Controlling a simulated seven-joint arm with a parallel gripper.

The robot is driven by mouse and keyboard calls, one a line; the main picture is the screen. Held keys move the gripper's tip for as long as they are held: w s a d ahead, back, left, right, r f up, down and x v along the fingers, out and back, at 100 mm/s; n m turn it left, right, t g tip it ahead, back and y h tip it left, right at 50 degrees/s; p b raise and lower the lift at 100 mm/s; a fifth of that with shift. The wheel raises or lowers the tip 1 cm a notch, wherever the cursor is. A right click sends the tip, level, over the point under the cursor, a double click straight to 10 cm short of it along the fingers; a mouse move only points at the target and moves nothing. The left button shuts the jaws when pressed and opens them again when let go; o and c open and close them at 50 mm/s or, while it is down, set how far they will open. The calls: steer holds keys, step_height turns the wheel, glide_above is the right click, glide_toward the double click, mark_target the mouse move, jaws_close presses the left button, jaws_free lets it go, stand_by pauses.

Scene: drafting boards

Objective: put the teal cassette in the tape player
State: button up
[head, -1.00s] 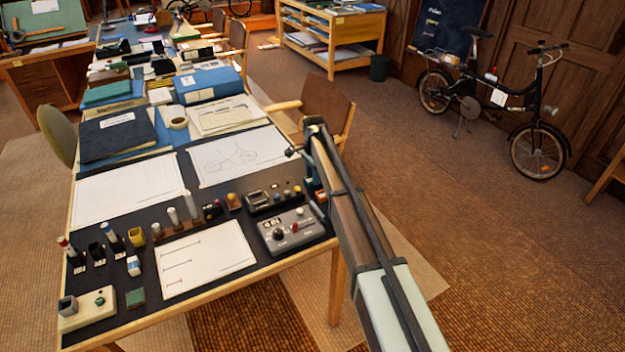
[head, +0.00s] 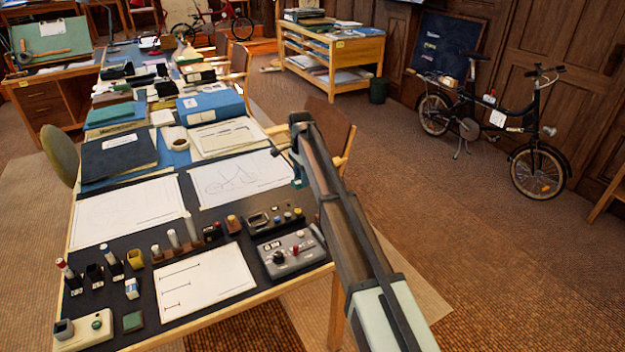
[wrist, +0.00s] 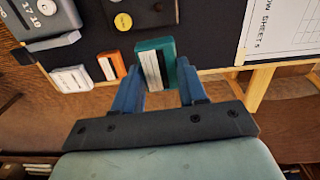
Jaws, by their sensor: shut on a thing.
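The teal cassette (wrist: 152,64) with a pale label is between the blue fingers of my gripper (wrist: 158,88) in the wrist view. My gripper is shut on it, over the dark board by the table's right edge. In the head view my gripper (head: 299,176) is beside the bicycle drawing, and the arm mostly hides the cassette. A dark device with a small window and coloured buttons, which looks like the tape player (head: 262,220), lies left of and nearer than my gripper. Its slot is too small to make out.
A grey box with knobs (head: 293,258) sits in front of the dark device. An orange cassette (wrist: 112,65) and a white one (wrist: 72,78) lie by the table edge. Stamps, small holders and a white sheet (head: 205,283) fill the left.

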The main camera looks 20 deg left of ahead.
steer(key=shift+n, duration=0.8)
steer(key=s+a, duration=0.3)
steer(key=s, duration=0.1)
steer(key=s+a+f, duration=0.1)
steer(key=s+a, duration=0.3)
steer(key=s, duration=0.1)
steer(key=s+a, duration=0.4)
steer(key=shift+s+a+f, duration=0.2)
steer(key=shift+s+f, duration=0.1)
steer(key=shift+f, duration=0.05)
steer(key=shift+s+d+m, duration=0.1)
steer(key=shift+d+m, duration=0.2)
steer(key=shift+f+m, duration=0.1)
steer(key=shift+m, duration=0.7)
steer(key=shift+f, duration=0.1)
steer(key=shift+f, duration=1.95)
steer(key=shift+f, duration=0.65)
steer(key=o, duration=1.1)
